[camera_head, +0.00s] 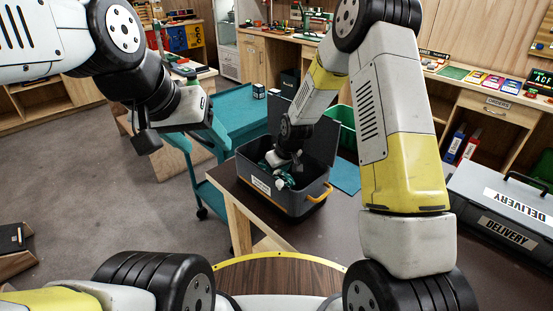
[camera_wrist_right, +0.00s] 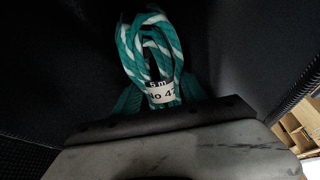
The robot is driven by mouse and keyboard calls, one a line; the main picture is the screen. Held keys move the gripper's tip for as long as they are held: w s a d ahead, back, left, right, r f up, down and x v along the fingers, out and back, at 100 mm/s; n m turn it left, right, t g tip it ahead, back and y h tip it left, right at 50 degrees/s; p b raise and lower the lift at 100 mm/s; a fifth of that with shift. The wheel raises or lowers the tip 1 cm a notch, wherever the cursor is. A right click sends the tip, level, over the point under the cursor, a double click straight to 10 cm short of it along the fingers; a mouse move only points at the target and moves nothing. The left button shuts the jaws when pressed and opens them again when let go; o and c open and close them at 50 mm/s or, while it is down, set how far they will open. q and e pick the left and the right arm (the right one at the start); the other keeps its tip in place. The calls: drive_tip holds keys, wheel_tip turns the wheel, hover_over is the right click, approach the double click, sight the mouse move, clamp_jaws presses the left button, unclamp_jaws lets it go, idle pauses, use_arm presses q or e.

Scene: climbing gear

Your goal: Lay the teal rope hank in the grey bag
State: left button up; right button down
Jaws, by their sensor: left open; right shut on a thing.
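The grey bag (camera_head: 262,184) stands open on the brown table, with a raised lid at the back and an orange handle on its right end. My right gripper (camera_head: 284,163) reaches down into the bag and is shut on the teal rope hank (camera_head: 285,181). In the right wrist view the teal and white hank (camera_wrist_right: 150,50) shows its loops and a white label, with dark walls around it. Whether the hank touches the bag's floor cannot be seen. My left gripper (camera_head: 182,136) is open and empty, in the air left of the bag.
A teal cart (camera_head: 240,112) stands behind and left of the bag. A green crate (camera_head: 342,127) and a blue mat (camera_head: 346,177) lie behind and to its right. A grey delivery case (camera_head: 500,205) is at the right. Grey floor is free at the left.

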drive_tip(key=c, duration=0.5)
unclamp_jaws()
drive_tip(key=shift+v, duration=3.9)
